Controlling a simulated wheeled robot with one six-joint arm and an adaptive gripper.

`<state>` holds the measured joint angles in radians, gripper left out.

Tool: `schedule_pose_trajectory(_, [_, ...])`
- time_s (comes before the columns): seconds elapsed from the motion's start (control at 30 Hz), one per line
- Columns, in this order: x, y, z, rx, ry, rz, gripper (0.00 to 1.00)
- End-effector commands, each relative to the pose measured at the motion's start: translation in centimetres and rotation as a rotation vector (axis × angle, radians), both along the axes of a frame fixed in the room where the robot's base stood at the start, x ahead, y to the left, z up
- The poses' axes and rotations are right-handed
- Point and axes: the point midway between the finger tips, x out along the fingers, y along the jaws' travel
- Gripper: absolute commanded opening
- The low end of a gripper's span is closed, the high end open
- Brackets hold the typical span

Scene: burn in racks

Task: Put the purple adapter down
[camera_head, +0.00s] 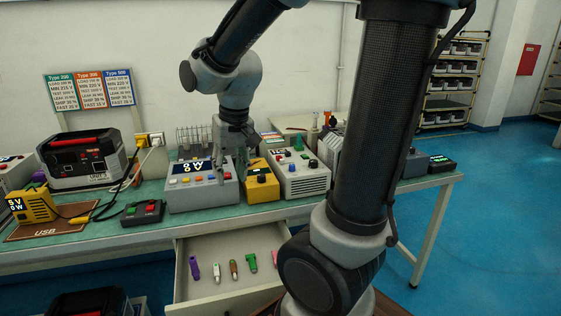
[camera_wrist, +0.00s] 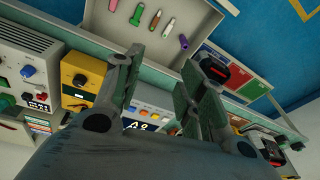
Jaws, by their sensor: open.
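The purple adapter (camera_head: 194,268) lies in the open drawer (camera_head: 215,296), at the left end of a row of small adapters. It also shows in the wrist view (camera_wrist: 183,41), lying loose in the drawer and apart from the gripper.
The drawer also holds green (camera_head: 251,262), brown (camera_head: 234,269) and other adapters. On the green bench stand a grey display box (camera_head: 202,194), a yellow box (camera_head: 262,187), a two-button box (camera_head: 143,212) and a yellow USB meter (camera_head: 34,206). My arm hides the drawer's right side.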

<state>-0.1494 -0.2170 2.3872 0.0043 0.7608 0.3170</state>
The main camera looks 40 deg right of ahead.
Motion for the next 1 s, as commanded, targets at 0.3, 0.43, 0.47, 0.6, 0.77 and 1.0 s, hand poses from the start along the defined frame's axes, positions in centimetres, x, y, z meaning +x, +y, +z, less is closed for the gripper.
schedule_pose_trajectory(0.3, [-11.4, -4.5, 5.6, -0.061, -0.147, 0.124, 0.40])
schedule_pose_trajectory(0.43, [-13.3, -5.0, 5.9, -0.077, -0.166, 0.149, 0.40])
schedule_pose_trajectory(0.47, [-13.5, -5.0, 5.9, -0.079, -0.168, 0.150, 0.40])
schedule_pose_trajectory(0.6, [-13.8, -5.1, 5.9, -0.081, -0.169, 0.156, 0.40])
schedule_pose_trajectory(0.77, [-13.7, -5.0, 5.9, -0.081, -0.169, 0.155, 0.40])
schedule_pose_trajectory(1.0, [-13.7, -5.0, 5.9, -0.080, -0.169, 0.154, 0.40])
